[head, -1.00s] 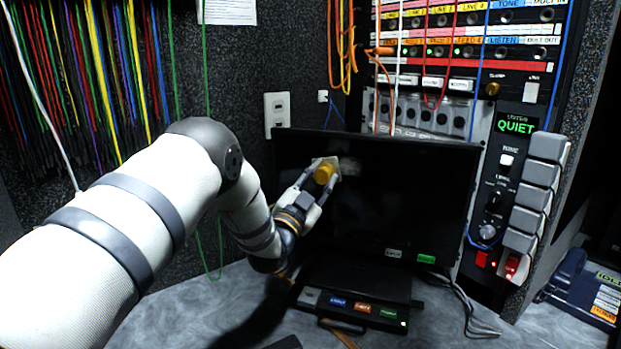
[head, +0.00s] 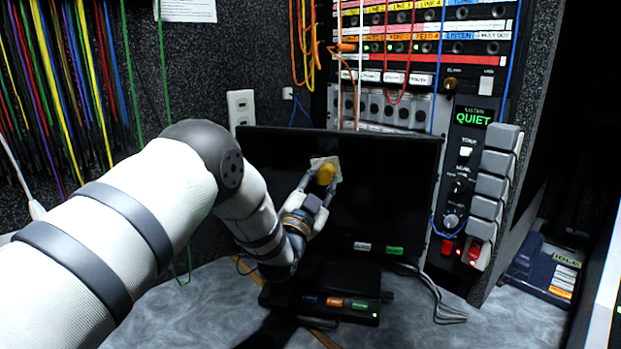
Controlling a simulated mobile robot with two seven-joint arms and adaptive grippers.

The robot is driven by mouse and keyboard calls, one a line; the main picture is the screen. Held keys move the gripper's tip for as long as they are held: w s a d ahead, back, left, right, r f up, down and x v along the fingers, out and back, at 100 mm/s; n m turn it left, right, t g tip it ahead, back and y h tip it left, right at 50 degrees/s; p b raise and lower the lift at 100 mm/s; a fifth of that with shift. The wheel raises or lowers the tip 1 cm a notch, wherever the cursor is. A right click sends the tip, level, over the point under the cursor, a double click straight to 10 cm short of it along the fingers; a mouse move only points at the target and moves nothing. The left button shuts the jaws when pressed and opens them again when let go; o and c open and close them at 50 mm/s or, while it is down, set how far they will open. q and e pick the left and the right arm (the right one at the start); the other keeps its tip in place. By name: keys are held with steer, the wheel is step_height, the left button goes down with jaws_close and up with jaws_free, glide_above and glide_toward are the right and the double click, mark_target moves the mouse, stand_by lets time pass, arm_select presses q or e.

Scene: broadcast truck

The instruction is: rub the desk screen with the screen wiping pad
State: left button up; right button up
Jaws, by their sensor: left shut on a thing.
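The desk screen (head: 390,190) is a black monitor standing upright on the grey desk, with a white and a green label at its lower right. My left gripper (head: 322,187) is in front of the screen's left half, shut on the screen wiping pad (head: 326,174). The pad has a yellow round grip and a pale flat face turned toward the screen. It looks to be at or very near the glass; I cannot tell whether it touches. No smudge shows clearly on the glass around it. My right gripper is not in view.
A black unit with coloured buttons (head: 335,303) sits on the desk (head: 430,325) below the screen, with cables to its right. A rack panel with a QUIET display (head: 473,117) and grey blocks stands right of the screen. Coloured cables (head: 60,90) hang at the left.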

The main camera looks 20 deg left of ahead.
arm_select(q)
steer(key=shift+w+d, duration=0.2)
steer(key=shift+d, duration=0.6)
steer(key=shift+w+d, duration=0.2)
steer(key=shift+d, duration=0.6)
steer(key=shift+d+r, duration=0.1)
steer(key=shift+r, duration=0.05)
steer(key=shift+a, duration=0.25)
steer(key=shift+s+a, duration=0.5)
steer(key=shift+a, duration=1.75)
steer(key=shift+s+a, duration=0.55)
steer(key=shift+a, duration=1.75)
steer(key=shift+s+a, duration=0.5)
steer(key=shift+a, duration=1.75)
steer(key=shift+d, duration=0.1)
steer(key=s+d, duration=0.1)
steer(key=s, duration=0.5)
steer(key=shift+f, duration=0.2)
steer(key=shift+d, duration=0.15)
